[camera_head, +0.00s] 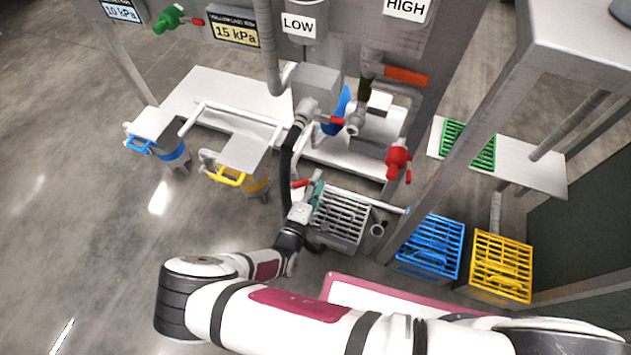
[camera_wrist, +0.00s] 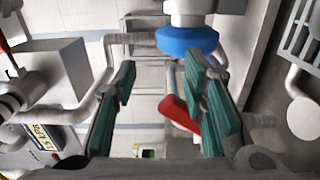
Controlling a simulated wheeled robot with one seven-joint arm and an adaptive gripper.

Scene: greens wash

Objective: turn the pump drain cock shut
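A red lever (camera_wrist: 178,114), which looks like the drain cock's handle, shows in the wrist view between my finger pads, close beside the right one. No label on it can be read. A red lever also shows in the head view (camera_head: 300,183), just left of my gripper (camera_head: 314,192). My gripper, with teal pads, is open in the wrist view (camera_wrist: 162,95), its fingers on either side of the lever. I cannot tell whether the right pad touches it. The cock's body is largely hidden behind the right finger.
A blue round part (camera_wrist: 187,40) is close above the fingers in the wrist view. A grey grated box (camera_head: 342,218) is right beside my gripper. Blue (camera_head: 431,246) and yellow (camera_head: 502,265) crates stand to the right. Pipes and a red valve (camera_head: 398,160) are behind.

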